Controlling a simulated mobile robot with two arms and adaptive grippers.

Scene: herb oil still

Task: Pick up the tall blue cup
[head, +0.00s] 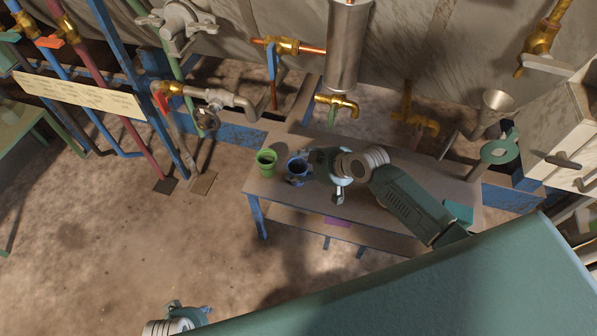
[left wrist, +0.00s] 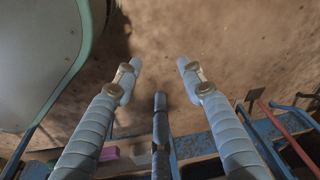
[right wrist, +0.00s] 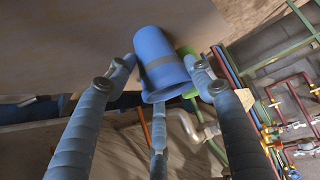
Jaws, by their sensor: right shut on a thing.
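The blue cup (head: 296,169) is at the left part of the small table (head: 262,186) in the head view. In the right wrist view the blue cup (right wrist: 158,55) is a plain blue body with a darker band. My right gripper (head: 308,167) comes at the cup from the right and is shut on it, a finger at each side. I cannot tell whether the cup's base touches the tabletop. My left gripper (head: 186,313) is low in the head view, away from the table. In the left wrist view its fingers (left wrist: 159,64) are spread and empty.
A green cup (head: 266,160) stands just left of the blue cup. Brass taps (head: 338,104) and a metal cylinder (head: 347,45) are behind the table. Pipes and valves (head: 180,90) rise at the left. A grey-white cabinet (head: 560,130) is at the right. The floor at front left is clear.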

